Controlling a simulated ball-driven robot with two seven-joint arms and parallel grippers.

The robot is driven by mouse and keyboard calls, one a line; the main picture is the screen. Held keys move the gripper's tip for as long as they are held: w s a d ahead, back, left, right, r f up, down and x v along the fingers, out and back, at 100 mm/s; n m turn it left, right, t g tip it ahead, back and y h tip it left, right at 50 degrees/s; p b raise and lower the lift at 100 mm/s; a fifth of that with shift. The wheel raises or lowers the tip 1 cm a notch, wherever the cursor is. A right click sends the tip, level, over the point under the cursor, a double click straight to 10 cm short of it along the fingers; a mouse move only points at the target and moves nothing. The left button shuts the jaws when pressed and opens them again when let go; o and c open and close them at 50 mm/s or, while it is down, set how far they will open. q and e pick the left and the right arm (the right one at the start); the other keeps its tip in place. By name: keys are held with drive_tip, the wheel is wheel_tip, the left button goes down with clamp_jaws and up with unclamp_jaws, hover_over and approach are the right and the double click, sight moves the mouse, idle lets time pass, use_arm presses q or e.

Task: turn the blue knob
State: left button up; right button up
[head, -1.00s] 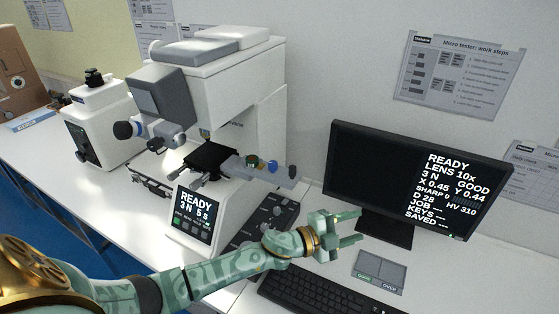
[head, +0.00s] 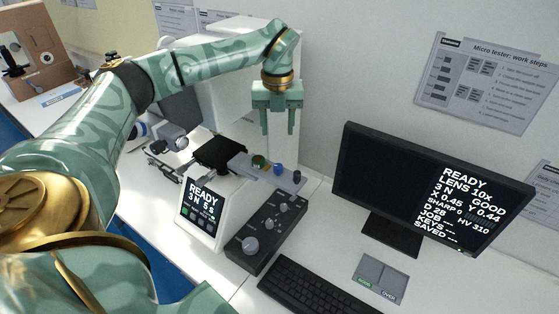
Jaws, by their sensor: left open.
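A small blue knob-like piece (head: 278,169) stands on a narrow grey bar (head: 243,165) beside the tester's black stage (head: 217,152). A green and brown piece (head: 258,161) and a dark piece (head: 297,176) flank it on the bar. My left gripper (head: 278,124) is open and empty, its two fingers pointing down, above the blue piece in the picture and apart from it. The height gap is hard to judge. My left arm hides much of the white tester, including most of its side where a dark blue round knob showed earlier. My right gripper is not in view.
The tester's screen (head: 203,204) reads READY. A dark control box (head: 265,232) with several grey knobs sits in front of the bar. A monitor (head: 378,180), keyboard (head: 310,290) and a two-part pad (head: 380,278) are at the right. Bare white table lies between box and monitor.

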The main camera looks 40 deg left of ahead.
sight(278, 166)
use_arm(q)
wheel_tip(278, 166, down, 12)
drive_tip(key=shift+f, duration=0.15)
drive_tip(key=c, duration=1)
